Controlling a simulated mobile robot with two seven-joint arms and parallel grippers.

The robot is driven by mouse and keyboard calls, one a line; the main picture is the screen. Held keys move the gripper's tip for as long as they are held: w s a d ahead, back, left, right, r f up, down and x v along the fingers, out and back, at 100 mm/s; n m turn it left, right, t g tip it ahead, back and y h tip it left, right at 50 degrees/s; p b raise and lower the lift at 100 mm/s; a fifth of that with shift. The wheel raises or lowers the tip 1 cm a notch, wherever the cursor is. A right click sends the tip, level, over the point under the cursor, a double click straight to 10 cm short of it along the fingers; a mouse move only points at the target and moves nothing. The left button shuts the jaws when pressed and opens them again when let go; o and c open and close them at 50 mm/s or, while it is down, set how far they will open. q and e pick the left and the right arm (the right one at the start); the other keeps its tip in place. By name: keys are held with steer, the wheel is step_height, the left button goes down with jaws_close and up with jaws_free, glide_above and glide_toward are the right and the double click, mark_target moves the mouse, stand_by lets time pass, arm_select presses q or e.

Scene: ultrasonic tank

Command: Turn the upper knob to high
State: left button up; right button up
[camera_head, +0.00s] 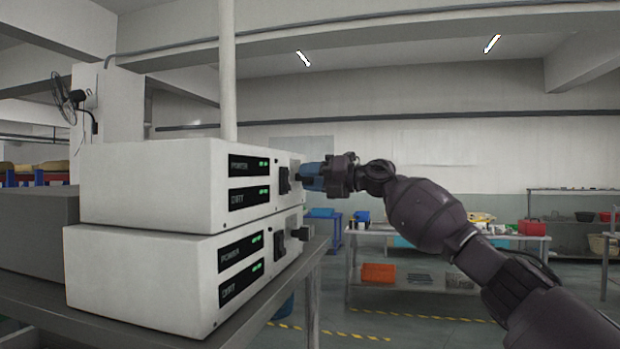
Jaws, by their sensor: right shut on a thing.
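Two white control boxes are stacked on a grey table. The upper box (150,185) has two black display panels with green lights and a black switch (284,181) on its front. The upper knob (297,178) is mostly hidden by my right gripper (306,177), which comes in from the right and is shut on it. The knob's setting cannot be read. The lower box (140,275) has the same panels, a black switch (279,244) and a dark knob (302,233) that sticks out freely. My left gripper is not in view.
The table edge (290,290) runs just below the boxes. A grey box (35,235) stands behind them at left. A white pole (227,70) rises behind the boxes. Benches with an orange bin (379,273) and other goods stand farther back.

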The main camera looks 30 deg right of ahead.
steer(key=shift+r+m, duration=0.1)
steer(key=shift+m, duration=0.3)
steer(key=o, duration=0.9)
steer(key=shift+d, duration=0.1)
arm_select(q)
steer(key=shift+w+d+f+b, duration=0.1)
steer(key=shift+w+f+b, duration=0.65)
steer(key=shift+b, duration=0.95)
arm_select(e)
steer(key=shift+v, duration=5.4)
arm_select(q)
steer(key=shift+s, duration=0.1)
